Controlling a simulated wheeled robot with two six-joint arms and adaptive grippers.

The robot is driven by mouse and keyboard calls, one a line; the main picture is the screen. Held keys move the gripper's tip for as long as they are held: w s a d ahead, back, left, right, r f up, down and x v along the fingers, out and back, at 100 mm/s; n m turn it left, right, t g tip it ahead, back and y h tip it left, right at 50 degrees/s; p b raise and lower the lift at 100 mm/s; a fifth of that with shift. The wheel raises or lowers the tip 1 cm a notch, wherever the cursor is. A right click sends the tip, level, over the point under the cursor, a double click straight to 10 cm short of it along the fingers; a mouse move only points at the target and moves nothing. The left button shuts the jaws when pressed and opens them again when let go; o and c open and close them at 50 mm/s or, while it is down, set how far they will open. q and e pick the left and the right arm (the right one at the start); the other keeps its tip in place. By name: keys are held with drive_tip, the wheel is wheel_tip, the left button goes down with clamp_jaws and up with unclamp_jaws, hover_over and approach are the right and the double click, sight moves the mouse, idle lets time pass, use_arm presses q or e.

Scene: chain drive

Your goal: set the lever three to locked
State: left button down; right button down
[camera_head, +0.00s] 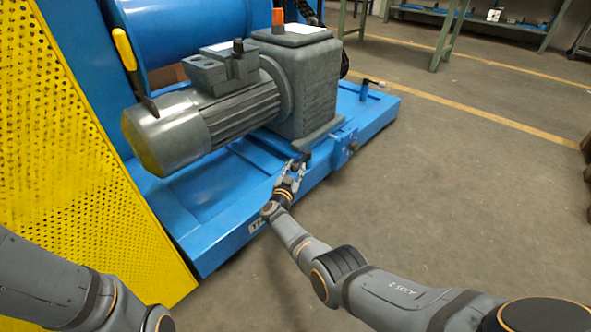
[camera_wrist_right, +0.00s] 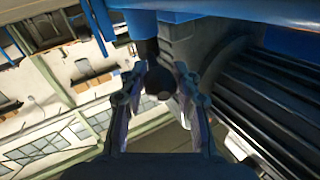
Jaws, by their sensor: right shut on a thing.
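My right gripper (camera_head: 297,166) is at the front edge of the blue machine base, below the grey gearbox. It is shut on a lever with a dark round knob (camera_wrist_right: 160,83), which shows between the two fingers in the right wrist view (camera_wrist_right: 158,100). In the head view the gripper hides most of this lever. I cannot read a number on it, nor tell its setting. My left arm comes in at the lower left, but its gripper is out of the picture.
The grey motor (camera_head: 205,120) and gearbox (camera_head: 305,80) stand on the blue base (camera_head: 210,205). A yellow perforated guard (camera_head: 70,150) and a yellow-handled lever (camera_head: 125,50) are at the left. Another small lever (camera_head: 370,82) stands at the base's far end.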

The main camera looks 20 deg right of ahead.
drive_tip(key=shift+a+f, duration=0.1)
drive_tip(key=c, duration=1)
unclamp_jaws()
drive_tip(key=shift+o, duration=0.2)
drive_tip(key=shift+r, duration=0.2)
wheel_tip(320, 180, up, 10)
drive_tip(key=shift+f, duration=0.1)
drive_tip(key=shift+c, duration=0.4)
